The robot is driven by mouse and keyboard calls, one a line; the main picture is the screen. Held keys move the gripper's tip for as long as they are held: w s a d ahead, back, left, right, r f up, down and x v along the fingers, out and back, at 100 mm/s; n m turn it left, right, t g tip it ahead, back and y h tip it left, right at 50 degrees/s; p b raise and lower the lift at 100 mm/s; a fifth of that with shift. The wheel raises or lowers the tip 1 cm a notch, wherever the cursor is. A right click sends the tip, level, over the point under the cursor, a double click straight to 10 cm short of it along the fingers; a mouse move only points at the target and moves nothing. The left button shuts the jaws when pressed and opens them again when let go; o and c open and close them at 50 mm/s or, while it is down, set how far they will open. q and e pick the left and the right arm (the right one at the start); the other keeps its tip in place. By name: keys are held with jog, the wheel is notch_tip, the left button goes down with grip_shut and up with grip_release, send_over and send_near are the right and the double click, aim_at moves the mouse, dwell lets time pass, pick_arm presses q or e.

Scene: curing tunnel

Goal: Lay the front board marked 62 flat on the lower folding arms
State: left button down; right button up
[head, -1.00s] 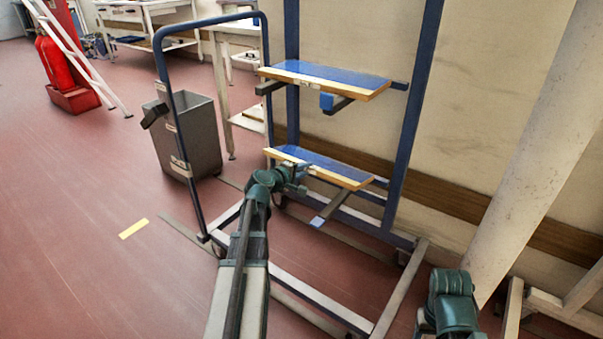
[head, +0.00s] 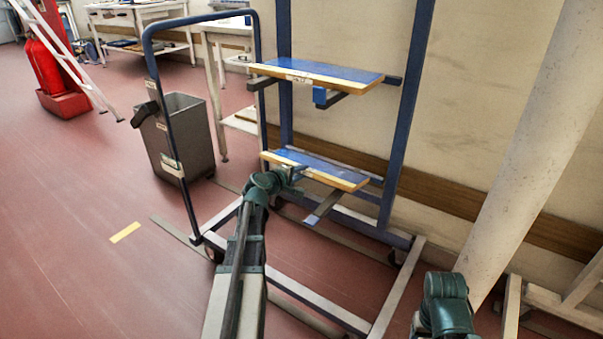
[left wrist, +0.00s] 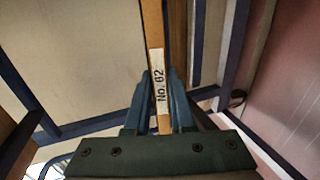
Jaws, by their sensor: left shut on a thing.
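The front board marked 62 (head: 325,169) has a blue top and a pale wooden edge. It lies about level at the lower folding arms of the blue rack. My left gripper (head: 296,174) is shut on its front edge. In the left wrist view the board's edge (left wrist: 153,30) with the label "No. 62" (left wrist: 159,80) runs between the fingers (left wrist: 160,105). A lower folding arm (head: 325,206) sticks out below the board; I cannot tell whether they touch.
Another blue-topped board (head: 318,73) lies on the upper arms (head: 333,98). The rack's blue uprights (head: 405,120) and hooped handle (head: 168,90) stand close around. A grey bin (head: 182,135) is at left, a pale slanted column (head: 535,150) at right. The floor at left is open.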

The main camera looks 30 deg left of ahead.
pick_arm(q)
jog(key=shift+f+b, duration=0.3)
jog(key=c, duration=0.7)
grip_release()
jog(key=p+v, duration=0.4)
jog(key=v, duration=0.9)
jog(key=shift+s+r, duration=0.15)
jog(key=shift+s, duration=0.25)
